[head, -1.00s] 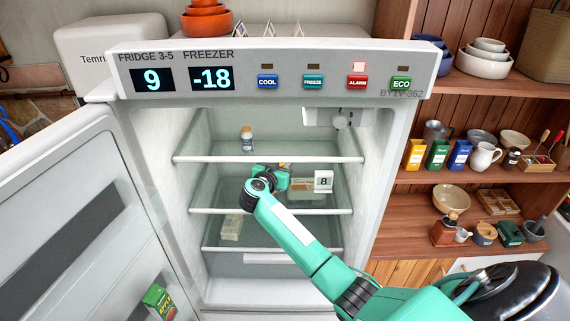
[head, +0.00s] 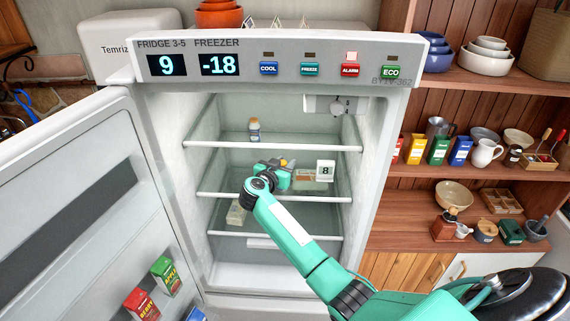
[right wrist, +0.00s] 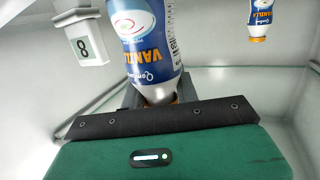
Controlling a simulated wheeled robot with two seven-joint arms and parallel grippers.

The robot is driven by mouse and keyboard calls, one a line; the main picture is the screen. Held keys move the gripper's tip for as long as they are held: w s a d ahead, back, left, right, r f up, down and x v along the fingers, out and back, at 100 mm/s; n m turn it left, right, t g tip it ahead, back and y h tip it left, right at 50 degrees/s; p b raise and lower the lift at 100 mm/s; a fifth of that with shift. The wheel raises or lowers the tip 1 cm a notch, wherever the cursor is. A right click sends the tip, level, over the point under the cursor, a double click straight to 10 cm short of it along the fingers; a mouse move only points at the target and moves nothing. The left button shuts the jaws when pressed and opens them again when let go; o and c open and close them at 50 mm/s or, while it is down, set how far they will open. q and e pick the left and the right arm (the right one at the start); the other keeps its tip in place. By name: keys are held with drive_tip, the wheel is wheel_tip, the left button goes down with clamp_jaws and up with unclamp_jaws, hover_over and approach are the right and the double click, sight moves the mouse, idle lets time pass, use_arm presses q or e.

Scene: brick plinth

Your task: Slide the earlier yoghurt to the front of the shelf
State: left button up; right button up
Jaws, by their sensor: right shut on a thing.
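My right gripper (head: 281,175) reaches into the open fridge at the middle shelf (head: 215,195). It is shut on a blue and white vanilla yoghurt bottle (right wrist: 146,35), which appears upside down in the right wrist view. In the head view the gripper hides most of this bottle; a small yellow-orange spot shows above the fingers. Another vanilla bottle (right wrist: 258,18) shows behind it in the wrist view. A similar small bottle (head: 254,130) stands on the upper shelf. No date is legible on the bottles. My left gripper is out of view.
A card reading 8 (head: 325,170) stands right of my gripper, beside a low pale container (head: 308,183). A pale carton (head: 237,214) is on the lower shelf. The open fridge door (head: 75,210) is at left, with cartons (head: 141,303) in it.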

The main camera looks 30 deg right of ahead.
drive_tip(key=o, duration=1.1)
drive_tip(key=shift+s+a+f, duration=0.1)
drive_tip(key=shift+s+a, duration=0.05)
drive_tip(key=shift+a, duration=0.1)
drive_tip(key=b+v, duration=0.5)
drive_tip(key=v, duration=0.8)
